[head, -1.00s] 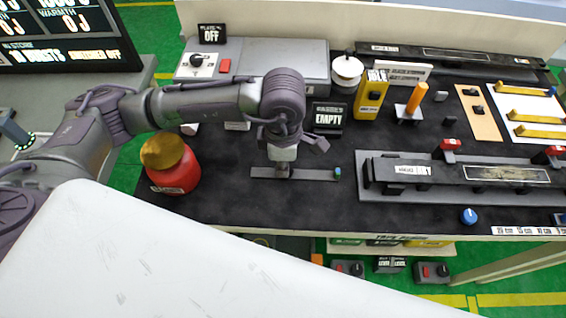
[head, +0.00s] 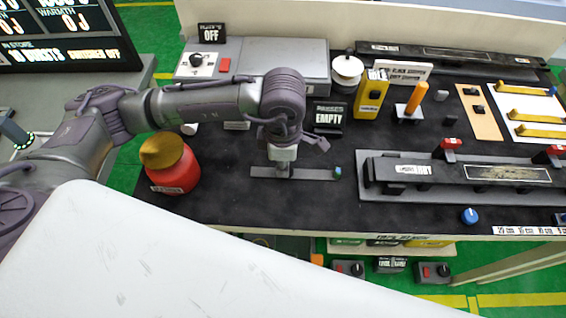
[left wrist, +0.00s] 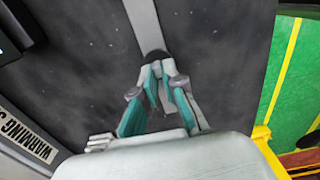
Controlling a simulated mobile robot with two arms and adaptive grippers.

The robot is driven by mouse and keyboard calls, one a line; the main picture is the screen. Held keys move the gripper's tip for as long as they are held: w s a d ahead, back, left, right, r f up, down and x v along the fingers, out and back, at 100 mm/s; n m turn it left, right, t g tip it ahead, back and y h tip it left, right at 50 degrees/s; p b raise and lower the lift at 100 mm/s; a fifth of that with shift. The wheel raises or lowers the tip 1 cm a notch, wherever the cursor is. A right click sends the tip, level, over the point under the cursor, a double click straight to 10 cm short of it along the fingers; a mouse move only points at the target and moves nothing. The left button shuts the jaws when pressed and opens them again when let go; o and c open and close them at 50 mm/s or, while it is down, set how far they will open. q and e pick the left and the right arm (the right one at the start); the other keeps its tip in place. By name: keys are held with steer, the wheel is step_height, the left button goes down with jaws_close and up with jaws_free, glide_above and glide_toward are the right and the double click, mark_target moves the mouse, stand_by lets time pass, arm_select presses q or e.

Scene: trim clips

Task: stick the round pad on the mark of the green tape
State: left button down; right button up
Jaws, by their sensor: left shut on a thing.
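A flat grey strip (head: 315,174) lies on the black bench top, with a small green-blue mark (head: 338,172) at its right end. My left gripper (head: 283,172) points down over the middle of the strip. In the left wrist view its fingers (left wrist: 158,78) are nearly together, shut on a dark round piece (left wrist: 155,56) that looks like the round pad. The grey strip (left wrist: 145,22) runs away beyond it there. I cannot tell whether the pad touches the strip. The pad is mostly hidden in the head view. My right gripper is not in view.
A red jar (head: 175,172) with a brown top stands left of the strip. A long dark fixture (head: 460,172) with red clamps lies to the right. A yellow box (head: 371,94), an EMPTY sign (head: 328,117) and a white spool (head: 347,70) stand behind. Bench in front of the strip is clear.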

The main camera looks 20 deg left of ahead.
arm_select(q)
steer(key=c, duration=1.2)
jaws_free()
